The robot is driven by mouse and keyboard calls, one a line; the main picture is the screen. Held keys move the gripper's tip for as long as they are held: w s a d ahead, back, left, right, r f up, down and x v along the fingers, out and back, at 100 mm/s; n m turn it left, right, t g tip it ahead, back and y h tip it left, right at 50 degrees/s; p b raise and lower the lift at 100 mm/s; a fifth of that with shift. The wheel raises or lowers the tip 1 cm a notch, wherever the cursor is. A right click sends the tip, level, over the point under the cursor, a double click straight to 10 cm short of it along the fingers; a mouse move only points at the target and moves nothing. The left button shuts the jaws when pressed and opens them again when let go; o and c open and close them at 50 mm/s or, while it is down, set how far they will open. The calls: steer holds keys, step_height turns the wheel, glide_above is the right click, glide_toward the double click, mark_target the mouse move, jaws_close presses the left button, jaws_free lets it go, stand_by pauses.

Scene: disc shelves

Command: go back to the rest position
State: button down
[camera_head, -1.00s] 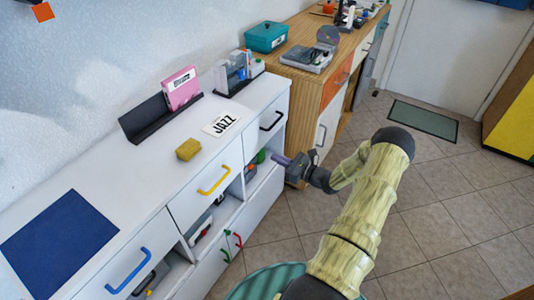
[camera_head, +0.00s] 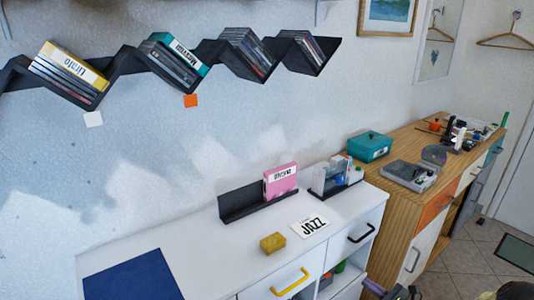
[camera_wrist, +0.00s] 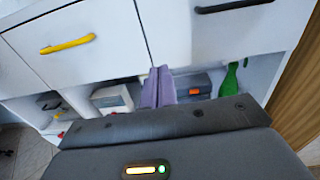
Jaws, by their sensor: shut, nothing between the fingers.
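My gripper shows in the wrist view, its two purple fingers (camera_wrist: 158,86) pressed together with nothing between them. It faces the front of the white cabinet (camera_wrist: 200,38), near an open shelf below the drawers. In the head view only a small part of my gripper (camera_head: 374,287) shows at the bottom edge, in front of the cabinet's right part. Most of my arm is out of that view.
The white cabinet holds a pink case (camera_head: 281,181) in a black rack, a yellow sponge (camera_head: 273,242), a JAZZ card (camera_head: 310,227) and a blue mat (camera_head: 132,278). A zigzag wall shelf (camera_head: 124,62) carries discs. A wooden cabinet (camera_head: 412,205) stands at right.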

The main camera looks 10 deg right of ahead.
steer(key=a+r+n+g+y, duration=0.3)
steer(key=a+n+g, duration=0.3)
steer(key=a, duration=0.4)
steer(key=s+a+r+n+g+h, duration=0.7)
steer(key=s+a+n+g, duration=0.3)
steer(key=s+a+n, duration=0.3)
steer(key=s+r+n+t+h+p, duration=0.1)
steer(key=s+r+n+h+p, duration=0.1)
steer(key=r+n+p, duration=0.3)
steer(key=s+a+r+n+t+h+p, duration=0.1)
steer(key=r+n+p, duration=0.4)
steer(key=r+p, duration=0.7)
step_height(320, 180, up, 8)
steer(key=shift+s+a+f+n+t+h, duration=0.1)
steer(key=shift+s+a+n+t+h, duration=0.2)
steer(key=shift+t+h, duration=0.6)
steer(key=shift+s+d, duration=0.1)
